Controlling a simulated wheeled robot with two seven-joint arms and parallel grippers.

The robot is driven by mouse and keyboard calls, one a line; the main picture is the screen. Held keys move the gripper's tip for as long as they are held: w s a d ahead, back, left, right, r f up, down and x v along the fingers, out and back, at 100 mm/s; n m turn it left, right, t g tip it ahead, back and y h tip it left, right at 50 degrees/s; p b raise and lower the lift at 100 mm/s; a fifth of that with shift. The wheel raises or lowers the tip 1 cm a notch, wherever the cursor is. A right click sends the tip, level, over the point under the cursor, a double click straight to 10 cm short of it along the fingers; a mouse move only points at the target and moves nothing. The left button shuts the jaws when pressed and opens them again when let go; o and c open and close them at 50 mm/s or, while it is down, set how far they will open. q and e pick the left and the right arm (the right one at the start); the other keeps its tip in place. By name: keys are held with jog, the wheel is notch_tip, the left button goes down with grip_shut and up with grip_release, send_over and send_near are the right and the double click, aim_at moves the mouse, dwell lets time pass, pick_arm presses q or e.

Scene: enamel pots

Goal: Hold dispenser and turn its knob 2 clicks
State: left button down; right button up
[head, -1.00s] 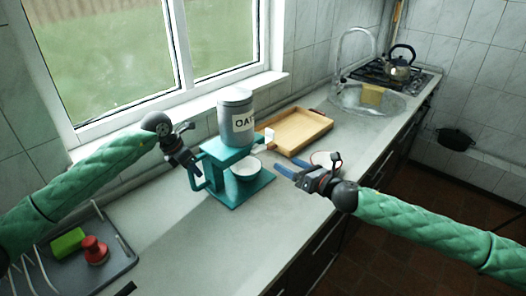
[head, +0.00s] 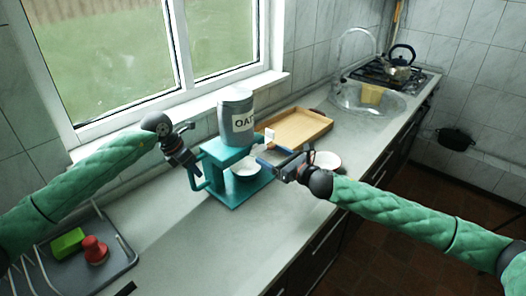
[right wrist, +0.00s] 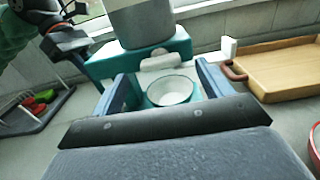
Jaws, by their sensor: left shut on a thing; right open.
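The dispenser is a teal stand (head: 222,152) with a grey canister (head: 236,118) marked "OAT" on top; the stand also shows in the right wrist view (right wrist: 105,66). My left gripper (head: 190,163) is shut on the teal handle at the dispenser's left side. A pale knob (right wrist: 160,62) on the stand's front shows between the fingers of my right gripper (right wrist: 168,75), which is open. Contact cannot be told. In the head view my right gripper (head: 268,163) is in front of the stand. A white bowl (head: 246,169) stands under the spout area.
A wooden tray (head: 298,127) lies behind to the right, with a small white block (head: 270,134) near its handle. A white dish (head: 326,160) is right of my right gripper. A grey rack (head: 108,262) with green and red items is at the lower left.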

aim_at(262, 150)
jog(key=shift+x, duration=2.3)
jog(key=c, duration=1)
jog(key=shift+m, duration=0.4)
